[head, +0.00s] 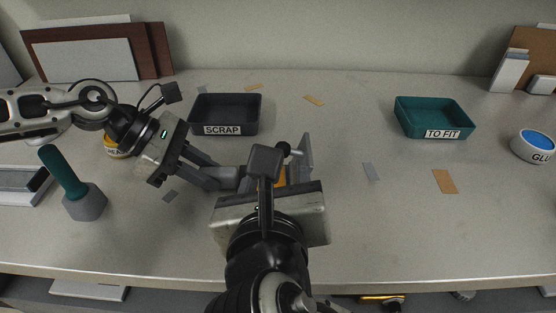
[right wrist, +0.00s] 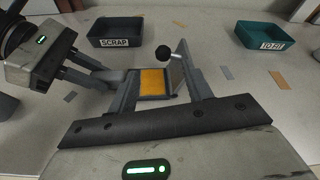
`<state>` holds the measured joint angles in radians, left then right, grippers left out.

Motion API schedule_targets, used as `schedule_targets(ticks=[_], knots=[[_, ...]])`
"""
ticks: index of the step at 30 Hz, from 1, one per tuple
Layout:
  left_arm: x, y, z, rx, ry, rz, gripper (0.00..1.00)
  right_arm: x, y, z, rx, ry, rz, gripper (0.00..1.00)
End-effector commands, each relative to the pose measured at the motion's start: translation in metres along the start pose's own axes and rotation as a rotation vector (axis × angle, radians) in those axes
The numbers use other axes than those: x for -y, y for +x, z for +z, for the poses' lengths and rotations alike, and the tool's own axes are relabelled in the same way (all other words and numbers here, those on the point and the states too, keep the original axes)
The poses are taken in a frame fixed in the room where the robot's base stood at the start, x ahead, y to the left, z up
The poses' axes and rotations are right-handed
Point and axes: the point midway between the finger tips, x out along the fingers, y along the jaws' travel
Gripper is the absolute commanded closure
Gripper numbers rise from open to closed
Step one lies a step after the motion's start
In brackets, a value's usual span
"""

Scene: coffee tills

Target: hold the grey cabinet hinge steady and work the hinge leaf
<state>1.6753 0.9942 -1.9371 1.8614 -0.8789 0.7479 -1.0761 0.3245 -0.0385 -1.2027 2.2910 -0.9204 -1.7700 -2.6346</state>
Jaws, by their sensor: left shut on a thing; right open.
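The grey cabinet hinge (right wrist: 178,78) lies on the bench in front of me, with an orange-yellow panel (right wrist: 153,82) and a raised grey leaf at its right side.
A dark SCRAP tray (head: 228,113) stands behind the hinge, and a teal TO FIT tray (head: 435,118) at the back right. A glue tub (head: 534,146) is at the far right. A green-handled tool (head: 72,180) stands left. Flat grey and orange pieces lie scattered; the right front is clear.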

Motion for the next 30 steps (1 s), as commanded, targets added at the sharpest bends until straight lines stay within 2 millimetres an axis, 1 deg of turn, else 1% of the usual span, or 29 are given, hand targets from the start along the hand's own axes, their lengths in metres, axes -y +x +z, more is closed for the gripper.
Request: schedule_targets(ticks=[1, 4, 11, 12, 14, 15, 22, 25, 28, 30], knots=[[0.0, 0.0, 0.0, 0.001, 0.0, 0.001, 1.0, -0.001, -0.006, 0.0, 0.0, 0.001, 0.003, 0.5], [0.0, 0.0, 0.0, 0.001, 0.001, 0.001, 1.0, 0.0, -0.012, 0.0, -0.001, 0.001, 0.001, 0.5], [0.0, 0.0, 0.001, 0.001, 0.001, 0.001, 1.0, 0.0, -0.013, 0.0, -0.001, 0.0, 0.001, 0.5], [0.0, 0.0, 0.001, 0.001, 0.001, 0.001, 0.74, 0.0, -0.013, 0.0, -0.001, 0.0, 0.001, 0.5], [0.0, 0.0, 0.001, 0.001, 0.001, 0.001, 0.57, 0.0, -0.013, 0.0, -0.001, 0.0, 0.001, 0.5], [0.0, 0.0, 0.0, 0.001, 0.001, 0.001, 0.51, 0.0, -0.013, 0.0, -0.001, 0.0, 0.001, 0.5], [0.0, 0.0, 0.0, 0.0, 0.0, 0.0, 0.51, 0.0, -0.013, 0.0, -0.001, 0.0, 0.001, 0.5], [0.0, -0.004, 0.0, 0.001, 0.0, 0.002, 0.51, 0.0, -0.013, 0.0, -0.001, 0.0, 0.001, 0.5], [-0.001, -0.015, 0.0, 0.002, -0.001, 0.004, 0.51, 0.0, -0.013, 0.0, -0.001, 0.0, 0.001, 0.5], [-0.001, -0.028, 0.0, 0.002, -0.001, 0.005, 0.51, 0.0, -0.013, 0.0, -0.001, -0.001, 0.001, 0.5]])
